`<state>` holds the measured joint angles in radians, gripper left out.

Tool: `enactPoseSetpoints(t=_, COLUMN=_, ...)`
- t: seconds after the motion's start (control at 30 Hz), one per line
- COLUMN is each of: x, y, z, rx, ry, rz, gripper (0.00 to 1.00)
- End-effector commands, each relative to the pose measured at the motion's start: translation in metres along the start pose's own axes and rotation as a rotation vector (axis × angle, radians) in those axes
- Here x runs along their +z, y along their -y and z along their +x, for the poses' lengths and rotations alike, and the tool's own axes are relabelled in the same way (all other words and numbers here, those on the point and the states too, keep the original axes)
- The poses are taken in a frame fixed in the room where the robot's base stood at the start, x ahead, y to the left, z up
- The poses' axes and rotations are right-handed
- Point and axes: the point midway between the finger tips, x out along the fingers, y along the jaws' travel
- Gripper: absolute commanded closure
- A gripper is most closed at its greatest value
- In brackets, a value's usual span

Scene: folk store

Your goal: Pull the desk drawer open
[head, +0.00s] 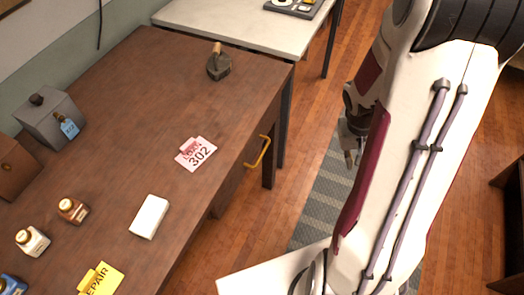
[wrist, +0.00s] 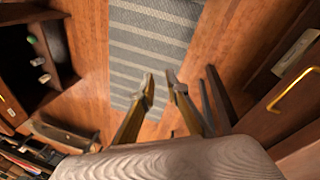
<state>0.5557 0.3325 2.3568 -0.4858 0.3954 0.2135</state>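The brown wooden desk (head: 120,100) fills the left of the head view. A brass loop handle (head: 258,152) juts from its front on the right side, and the drawer front (head: 230,180) shows only partly under the top's edge. The drawer looks shut. In the wrist view the handle (wrist: 293,90) is at the right edge, on a wooden front (wrist: 285,125). My gripper (wrist: 160,82) has its two fingers apart with nothing between them, over the floor. In the head view my gripper (head: 350,157) is right of the handle, clear of it and partly hidden by my arm.
On the desk are a pink 302 tag (head: 197,155), a white block (head: 149,216), small bottles (head: 72,210), a grey box (head: 50,117) and an iron-like tool (head: 218,66). A pale table (head: 230,25) stands behind. A striped rug (wrist: 150,45) lies on open floor; dark shelving (wrist: 40,55) stands opposite.

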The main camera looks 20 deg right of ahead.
Motion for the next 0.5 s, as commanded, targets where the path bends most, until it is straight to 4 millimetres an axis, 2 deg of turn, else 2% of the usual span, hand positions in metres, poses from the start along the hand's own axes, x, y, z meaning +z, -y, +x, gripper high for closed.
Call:
enactPoseSetpoints(t=0.03, x=-0.002, y=-0.002, z=0.011, rx=-0.004, ry=0.001, rz=0.004, gripper=0.85)
enactPoseSetpoints(t=0.23, x=-0.013, y=-0.008, z=0.050, rx=-0.027, ry=-0.025, rz=0.017, gripper=0.85)
enactPoseSetpoints(t=0.5, x=-0.026, y=-0.004, z=0.103, rx=-0.094, ry=-0.074, rz=0.037, gripper=0.85)
